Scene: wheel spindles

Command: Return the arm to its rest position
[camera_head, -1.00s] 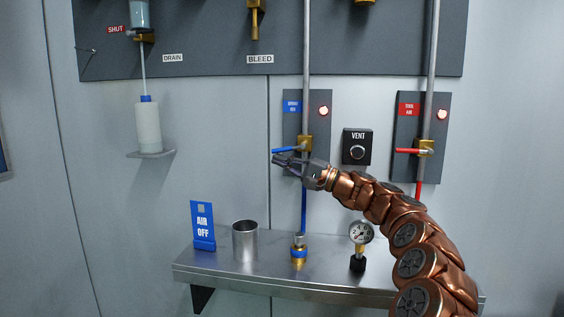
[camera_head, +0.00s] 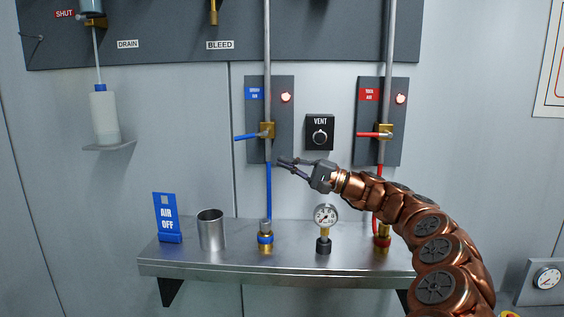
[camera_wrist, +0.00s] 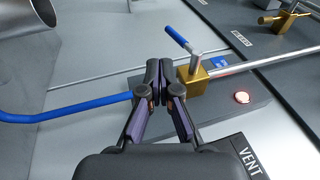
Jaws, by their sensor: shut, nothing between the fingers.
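My gripper (camera_head: 291,165) is shut and empty. In the head view it points left, in front of the wall, below the blue-handled valve (camera_head: 266,131) and above the shelf. The blue handle sticks out to the left, roughly level. In the wrist view my gripper (camera_wrist: 161,74) shows with its fingertips together, close in the picture to the brass body of the same valve (camera_wrist: 197,85). I see no contact with it. My copper-coloured arm reaches in from the lower right of the head view.
The VENT box (camera_head: 319,132) and red-handled valve (camera_head: 376,134) are on the wall. A bottle (camera_head: 104,117) stands at left.

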